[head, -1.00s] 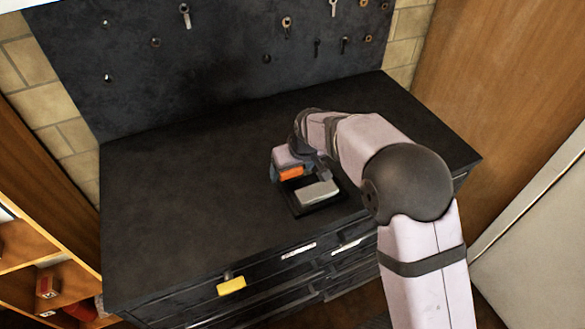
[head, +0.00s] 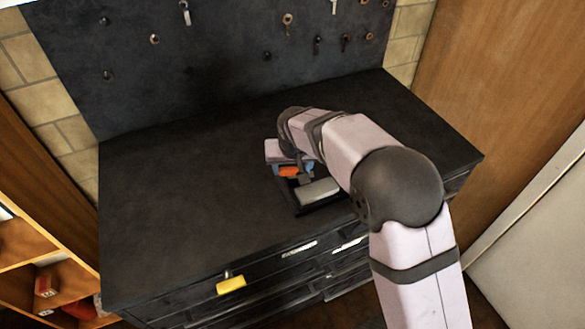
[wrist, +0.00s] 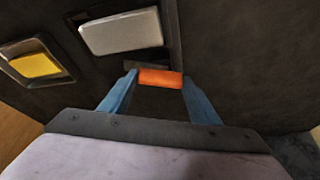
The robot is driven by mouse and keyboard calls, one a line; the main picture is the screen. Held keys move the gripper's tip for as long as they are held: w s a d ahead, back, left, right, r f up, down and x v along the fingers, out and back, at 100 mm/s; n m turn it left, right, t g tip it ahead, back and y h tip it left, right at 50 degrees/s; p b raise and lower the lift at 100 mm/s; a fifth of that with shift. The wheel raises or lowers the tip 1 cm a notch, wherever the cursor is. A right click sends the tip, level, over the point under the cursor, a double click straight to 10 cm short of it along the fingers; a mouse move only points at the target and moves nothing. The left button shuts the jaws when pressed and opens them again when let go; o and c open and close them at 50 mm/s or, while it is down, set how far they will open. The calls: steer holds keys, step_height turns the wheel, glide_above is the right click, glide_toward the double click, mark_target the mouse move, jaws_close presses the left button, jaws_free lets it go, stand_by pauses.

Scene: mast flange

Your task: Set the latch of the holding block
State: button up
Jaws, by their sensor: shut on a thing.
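The holding block shows in the head view as a dark low base (head: 300,209) with a pale grey block (head: 319,191) on its front part. The grey block also shows at the top of the wrist view (wrist: 120,31). An orange piece (head: 289,171), which looks like the latch, sits behind the grey block. My gripper (wrist: 160,80) has its blue fingers shut on the orange piece (wrist: 160,78), one at each end. How the orange piece meets the base is too dark to tell.
Tools hang on the dark back panel (head: 220,60).

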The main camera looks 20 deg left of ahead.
steer(key=m+b, duration=0.1)
steer(key=m, duration=0.1)
steer(key=m+h+b, duration=0.1)
steer(key=shift+a+f+m+t, duration=0.2)
steer(key=shift+m+t, duration=0.1)
steer(key=shift+m, duration=0.1)
steer(key=m+h, duration=0.1)
steer(key=m, duration=0.2)
steer(key=shift+a+r+m+h, duration=0.1)
steer(key=shift+r+m+h, duration=0.1)
steer(key=shift+m+h, duration=0.15)
steer(key=m+h+p, duration=0.1)
steer(key=m, duration=0.1)
steer(key=m+h+p, duration=0.1)
steer(key=m, duration=0.1)
steer(key=shift+a+r+g, duration=0.1)
steer(key=shift+r+g, duration=0.1)
steer(key=shift+g, duration=0.2)
steer(key=shift+w+f+m+g+p, duration=0.1)
steer(key=shift+m+g+p, duration=0.2)
steer(key=shift+m+p, duration=1.05)
steer(key=shift+f+h, duration=0.1)
steer(key=shift+h, duration=0.15)
steer(key=o, duration=1)
steer(key=shift+o, duration=0.2)
